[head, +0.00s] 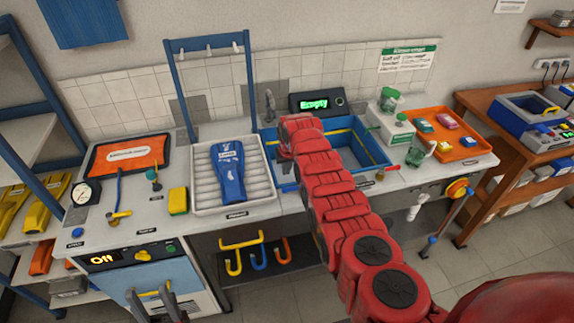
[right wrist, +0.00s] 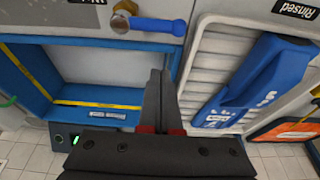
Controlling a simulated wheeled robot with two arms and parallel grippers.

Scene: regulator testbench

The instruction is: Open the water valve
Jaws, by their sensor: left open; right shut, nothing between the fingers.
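In the right wrist view a brass valve with a blue lever handle (right wrist: 150,25) sits on the bench by the sink corner, its handle pointing right towards the tray. In the head view I cannot make this valve out; my red right arm covers that part of the sink front. My right gripper (right wrist: 160,75) is shut and empty, over the sink's edge beside the tray. Its tips are apart from the blue handle in the picture. My left gripper (head: 150,292) is open and empty in front of the cabinet marked "Off", low at the left.
The blue-rimmed sink (head: 350,181) lies behind my right arm, under a display reading "Empty" (head: 318,102). A white ribbed tray (head: 265,196) holds a blue piece (head: 229,170). An orange tray (head: 465,150) sits at right.

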